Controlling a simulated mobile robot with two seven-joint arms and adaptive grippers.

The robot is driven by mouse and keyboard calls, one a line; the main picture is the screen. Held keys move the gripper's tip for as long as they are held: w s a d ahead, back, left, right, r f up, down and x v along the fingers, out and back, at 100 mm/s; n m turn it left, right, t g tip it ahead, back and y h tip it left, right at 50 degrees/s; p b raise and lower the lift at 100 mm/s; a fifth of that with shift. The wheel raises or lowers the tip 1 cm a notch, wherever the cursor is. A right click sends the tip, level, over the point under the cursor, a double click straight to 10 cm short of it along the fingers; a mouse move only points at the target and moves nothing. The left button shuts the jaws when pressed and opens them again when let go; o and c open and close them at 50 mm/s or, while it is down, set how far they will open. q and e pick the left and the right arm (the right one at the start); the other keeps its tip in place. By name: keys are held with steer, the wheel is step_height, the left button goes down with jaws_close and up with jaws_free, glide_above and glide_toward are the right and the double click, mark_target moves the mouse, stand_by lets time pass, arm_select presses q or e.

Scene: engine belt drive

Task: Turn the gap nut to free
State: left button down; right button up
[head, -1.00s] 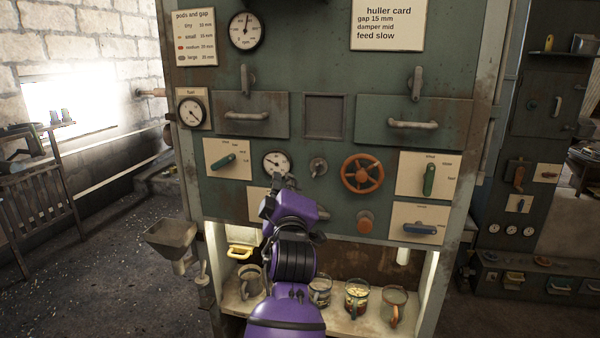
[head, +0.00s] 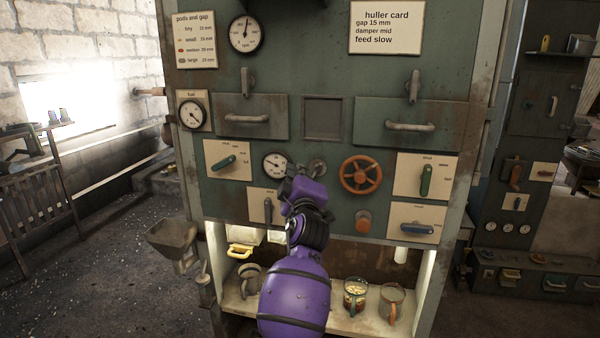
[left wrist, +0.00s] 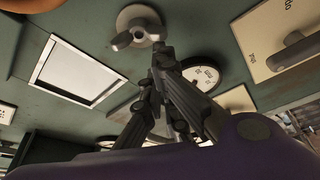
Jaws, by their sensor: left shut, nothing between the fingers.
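The gap nut, a grey wing nut on a round boss (head: 318,167), sits on the green machine front between a white gauge and the orange handwheel. It also shows at the top of the left wrist view (left wrist: 137,30), with its wings tilted. My left gripper (head: 292,171) is just left of the nut in the head view, over the right edge of the gauge. In the left wrist view its fingertips (left wrist: 162,54) are together and empty, close beside the nut. I cannot tell whether they touch it. My right gripper is not in view.
The gauge (head: 274,164) is left of the nut and the orange handwheel (head: 361,174) right of it. A lever plate (head: 257,206) lies below the gauge. An orange knob (head: 363,221) is lower right. Mugs (head: 392,304) stand on the shelf below.

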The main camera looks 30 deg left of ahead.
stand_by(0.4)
arm_select(q)
steer(key=f+n+b, duration=0.1)
steer(key=n+g+b, duration=0.1)
steer(key=n, duration=0.1)
steer(key=shift+w+d+f, duration=0.1)
steer(key=shift+d+f, duration=0.3)
steer(key=shift+f, duration=0.15)
stand_by(0.3)
steer(key=shift+d+f, duration=0.1)
stand_by(0.4)
